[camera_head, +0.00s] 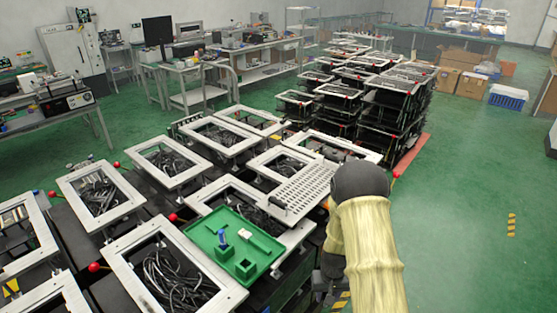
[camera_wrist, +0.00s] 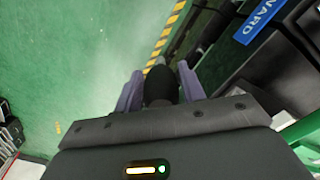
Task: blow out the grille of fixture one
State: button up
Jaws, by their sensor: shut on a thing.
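My gripper (camera_wrist: 160,72) shows in the wrist view with its two grey-purple fingers on either side of a dark, rounded thing (camera_wrist: 160,90). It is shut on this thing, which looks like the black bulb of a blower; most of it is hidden. In the head view my arm's yellow sleeve hides most of the gripper, low at the right of the fixtures. A pale perforated grille plate (camera_head: 304,188) lies on a fixture frame behind the green tray (camera_head: 207,252). I cannot tell which fixture is number one.
The green tray holds a blue-topped item (camera_head: 221,236), a white item (camera_head: 252,236) and small green boxes. Red-knobbed levers (camera_head: 94,267) stick out between the white fixture frames. A blue sign (camera_wrist: 262,20) is near the gripper.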

jog(key=shift+f, duration=0.1)
jog(key=s+f, duration=0.4)
jog(key=f, duration=1.1)
jog(key=shift+r, duration=0.1)
jog(key=shift+w+a, duration=0.1)
jog(key=shift+a, duration=0.1)
